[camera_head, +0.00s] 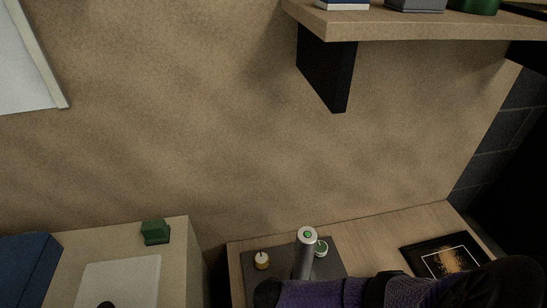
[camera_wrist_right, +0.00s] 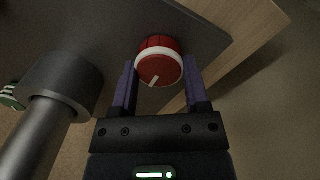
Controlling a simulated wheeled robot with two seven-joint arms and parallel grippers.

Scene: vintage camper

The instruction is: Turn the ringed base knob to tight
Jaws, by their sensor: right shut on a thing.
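A red knob with a white ring (camera_wrist_right: 159,62) sits on a dark grey base plate (camera_wrist_right: 205,32) in the right wrist view. A short white pointer line on its face points down and slightly left in that view. My right gripper (camera_wrist_right: 160,70) is shut on the red knob, one purple finger on each side. In the head view my right arm covers the front of the base plate (camera_head: 252,272), and the red knob is hidden there. A grey post with a green top (camera_head: 305,255) rises from the plate. My left gripper is not in view.
A dark picture book (camera_head: 440,262) lies on the wooden top at right. A shelf (camera_head: 430,25) overhangs at upper right. A green block (camera_head: 155,232) sits on the left counter.

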